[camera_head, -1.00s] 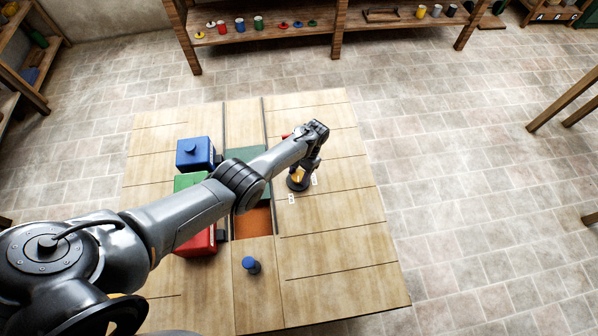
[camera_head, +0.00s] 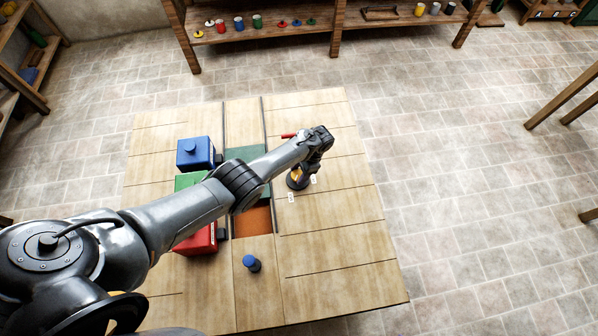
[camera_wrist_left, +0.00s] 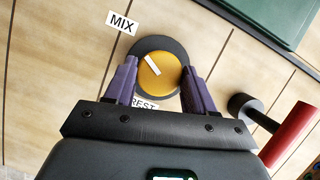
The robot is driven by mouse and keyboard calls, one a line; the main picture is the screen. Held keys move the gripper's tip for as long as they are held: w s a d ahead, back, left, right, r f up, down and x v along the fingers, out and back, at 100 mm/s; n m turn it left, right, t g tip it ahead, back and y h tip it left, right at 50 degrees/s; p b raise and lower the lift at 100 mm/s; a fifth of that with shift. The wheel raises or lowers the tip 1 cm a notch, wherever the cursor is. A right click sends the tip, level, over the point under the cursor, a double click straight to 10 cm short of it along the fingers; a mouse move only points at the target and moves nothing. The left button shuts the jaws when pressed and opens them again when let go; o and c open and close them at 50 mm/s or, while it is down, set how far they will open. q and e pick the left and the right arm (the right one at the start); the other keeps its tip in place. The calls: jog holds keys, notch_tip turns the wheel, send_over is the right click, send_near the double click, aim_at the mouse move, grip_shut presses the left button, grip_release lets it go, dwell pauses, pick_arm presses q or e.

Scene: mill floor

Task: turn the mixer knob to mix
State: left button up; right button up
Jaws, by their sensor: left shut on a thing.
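The mixer knob (camera_wrist_left: 158,74) is a yellow disc with a white pointer stripe on a round dark base. The stripe runs toward the upper left, on the side of the MIX label (camera_wrist_left: 122,22). The REST label (camera_wrist_left: 144,103) is partly hidden below the knob. My left gripper (camera_wrist_left: 156,80) is shut on the knob, one purple-grey finger on each side. In the head view, the left gripper (camera_head: 300,172) is over the knob's dark base (camera_head: 293,183), and the hand hides part of it. My right gripper is not in view.
A red-handled lever (camera_wrist_left: 287,133) lies beside the knob; its handle shows in the head view (camera_head: 289,136). Blue (camera_head: 195,153), green (camera_head: 188,181) and red (camera_head: 200,240) boxes stand left on the wooden table (camera_head: 340,235). A blue-topped peg (camera_head: 250,262) stands in front.

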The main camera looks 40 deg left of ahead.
pick_arm(q)
jog(key=o, duration=1)
jog(key=shift+r, duration=0.1)
jog(key=shift+p+v, duration=1.25)
jog(key=shift+v, duration=4.05)
jog(key=shift+s, duration=0.1)
